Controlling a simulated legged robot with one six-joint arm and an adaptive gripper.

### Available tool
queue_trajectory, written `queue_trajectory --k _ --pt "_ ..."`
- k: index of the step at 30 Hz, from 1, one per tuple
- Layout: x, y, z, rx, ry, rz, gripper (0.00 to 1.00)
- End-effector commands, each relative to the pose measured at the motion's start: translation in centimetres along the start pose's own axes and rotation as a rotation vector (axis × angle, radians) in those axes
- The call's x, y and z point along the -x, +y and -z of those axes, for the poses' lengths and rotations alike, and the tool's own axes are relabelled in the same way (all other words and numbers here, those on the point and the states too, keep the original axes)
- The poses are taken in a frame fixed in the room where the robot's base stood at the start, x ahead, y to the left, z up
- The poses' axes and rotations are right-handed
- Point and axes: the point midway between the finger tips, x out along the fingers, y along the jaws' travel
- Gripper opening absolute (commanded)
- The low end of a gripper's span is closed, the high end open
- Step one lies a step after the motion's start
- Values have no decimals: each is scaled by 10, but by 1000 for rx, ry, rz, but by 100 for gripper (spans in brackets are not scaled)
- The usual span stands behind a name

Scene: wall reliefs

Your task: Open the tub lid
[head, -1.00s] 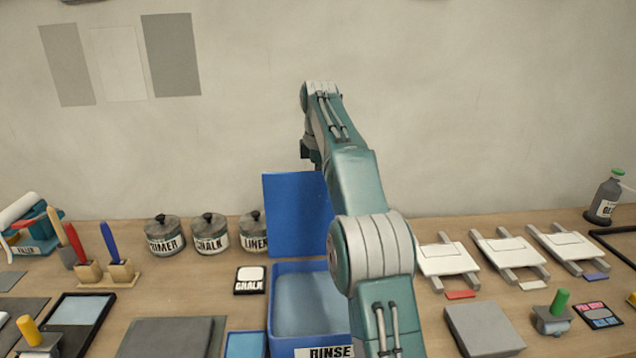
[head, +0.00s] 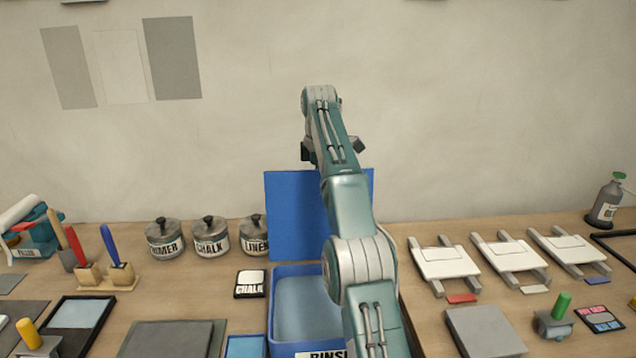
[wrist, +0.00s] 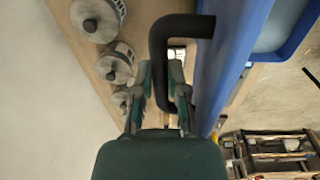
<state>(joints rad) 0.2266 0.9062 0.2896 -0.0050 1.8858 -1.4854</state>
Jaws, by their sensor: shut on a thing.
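The blue tub (head: 272,312) with the RINSE label stands at the table's front middle, with pale blue contents. Its blue lid (head: 290,215) stands upright at the tub's back edge, partly hidden by my arm. In the wrist view the lid (wrist: 225,60) shows from its outer side, with a dark bent handle (wrist: 185,27) on it. My gripper (wrist: 162,80) is shut on the handle. In the head view the fingers are hidden behind the lid and arm.
Lidded pots (head: 211,237) stand left of the lid. A CHALK card (head: 250,283) lies left of the tub. White boards on grey stands (head: 445,262) are to the right.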

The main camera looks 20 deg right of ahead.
Motion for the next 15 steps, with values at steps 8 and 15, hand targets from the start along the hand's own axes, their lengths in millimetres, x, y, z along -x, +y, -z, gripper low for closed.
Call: queue_trajectory --k 8,15 --pt "4 0 -1 -2 0 -12 0" --pt "5 0 -1 -2 0 -13 45"
